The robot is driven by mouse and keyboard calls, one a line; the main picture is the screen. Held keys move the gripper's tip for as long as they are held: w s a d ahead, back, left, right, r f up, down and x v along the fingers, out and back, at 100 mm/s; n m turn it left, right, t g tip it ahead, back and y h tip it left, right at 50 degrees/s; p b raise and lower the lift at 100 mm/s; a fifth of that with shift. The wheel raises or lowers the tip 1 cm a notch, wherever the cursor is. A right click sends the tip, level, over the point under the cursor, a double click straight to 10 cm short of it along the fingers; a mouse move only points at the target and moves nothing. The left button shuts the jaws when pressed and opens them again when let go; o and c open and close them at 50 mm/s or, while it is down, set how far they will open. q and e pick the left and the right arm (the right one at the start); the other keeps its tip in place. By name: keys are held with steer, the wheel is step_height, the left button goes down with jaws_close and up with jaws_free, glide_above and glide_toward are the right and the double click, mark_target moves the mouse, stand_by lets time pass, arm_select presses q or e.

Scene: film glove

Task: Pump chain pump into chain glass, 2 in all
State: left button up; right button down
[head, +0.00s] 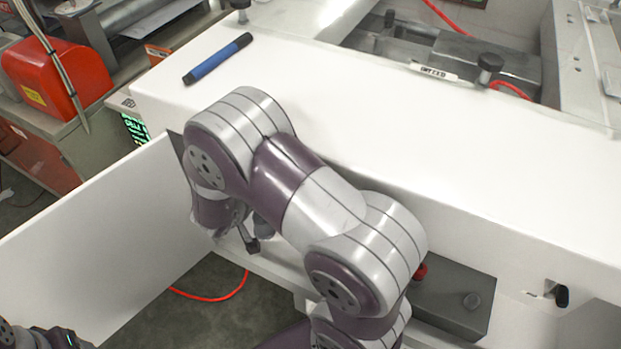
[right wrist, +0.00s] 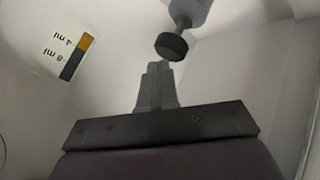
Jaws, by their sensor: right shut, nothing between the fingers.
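In the right wrist view, my right gripper (right wrist: 160,72) is shut and empty. Just beyond its fingertips is a black round knob or disc (right wrist: 172,48) on a grey body; it looks like part of the pump, but I cannot be sure. Whether the fingertips touch it I cannot tell. In the head view, my right arm reaches down inside the open white cabinet, and its own links largely hide its gripper. I cannot make out the chain glass in either view. Part of my left gripper (head: 40,338) shows at the lower left corner; its fingers are not clear.
A label marked 4 ml and 8 ml (right wrist: 74,58), with an orange and dark bar, shows in the right wrist view. A blue marker-like stick (head: 218,59) lies on the white top (head: 420,140). An open white panel (head: 90,245) stands at left. A red machine (head: 62,78) is behind.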

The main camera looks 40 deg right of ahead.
steer(key=shift+f, duration=0.1)
stand_by(0.4)
steer(key=shift+f, duration=0.9)
stand_by(0.4)
steer(key=shift+r, duration=0.1)
steer(key=shift+r+p, duration=0.95)
steer(key=shift+p, duration=0.3)
steer(key=shift+f, duration=0.1)
